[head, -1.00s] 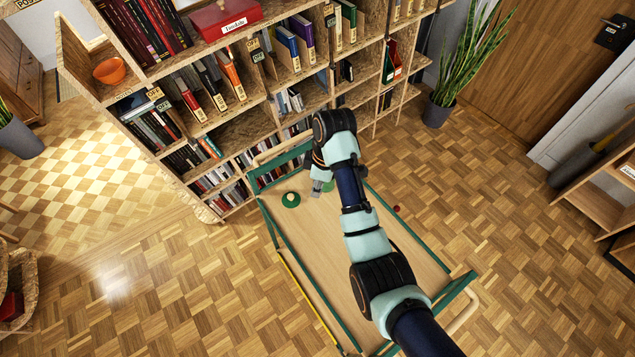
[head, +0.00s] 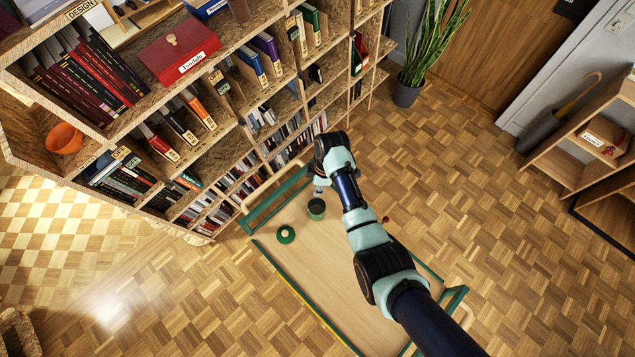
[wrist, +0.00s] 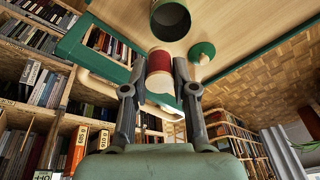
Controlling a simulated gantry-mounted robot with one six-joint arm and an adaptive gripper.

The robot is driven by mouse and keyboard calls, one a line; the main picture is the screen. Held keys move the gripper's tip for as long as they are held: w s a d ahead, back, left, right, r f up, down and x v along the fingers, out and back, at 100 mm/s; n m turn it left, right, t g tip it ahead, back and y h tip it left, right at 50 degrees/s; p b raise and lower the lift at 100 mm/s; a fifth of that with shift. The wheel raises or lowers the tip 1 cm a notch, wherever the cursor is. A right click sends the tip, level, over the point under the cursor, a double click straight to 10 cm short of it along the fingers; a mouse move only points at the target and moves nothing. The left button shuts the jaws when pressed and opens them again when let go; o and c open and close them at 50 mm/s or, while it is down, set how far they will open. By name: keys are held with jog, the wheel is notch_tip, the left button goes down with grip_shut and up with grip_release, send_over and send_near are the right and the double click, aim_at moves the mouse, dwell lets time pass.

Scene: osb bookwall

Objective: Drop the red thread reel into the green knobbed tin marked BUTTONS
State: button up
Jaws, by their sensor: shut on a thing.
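The red thread reel (wrist: 159,62), a red band between pale ends, sits between the fingers of my gripper (wrist: 160,90) in the wrist view. My gripper is shut on it. The green tin (head: 316,210) stands open on the wooden top of a green-framed cart; its dark inside also shows in the wrist view (wrist: 171,17), just beyond the reel. No BUTTONS marking is readable. Its green lid with a pale knob (head: 285,234) lies on the cart beside it. In the head view my gripper (head: 320,188) is at the tin's far side; the reel cannot be made out there.
The cart top (head: 325,260) is otherwise mostly clear, with green rails round its edges. A tall bookshelf (head: 215,130) stands close behind the cart. A small red round thing (head: 386,219) shows beside my arm. A potted plant (head: 408,90) stands on the floor beyond.

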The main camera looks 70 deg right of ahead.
notch_tip(320, 180, down, 5)
jog(key=b, duration=0.4)
jog(key=shift+r, duration=0.15)
jog(key=o, duration=1)
jog(key=shift+c, duration=0.2)
notch_tip(320, 180, up, 12)
jog(key=s, duration=0.1)
jog(key=shift+s+d, duration=0.3)
jog(key=shift+s, duration=0.05)
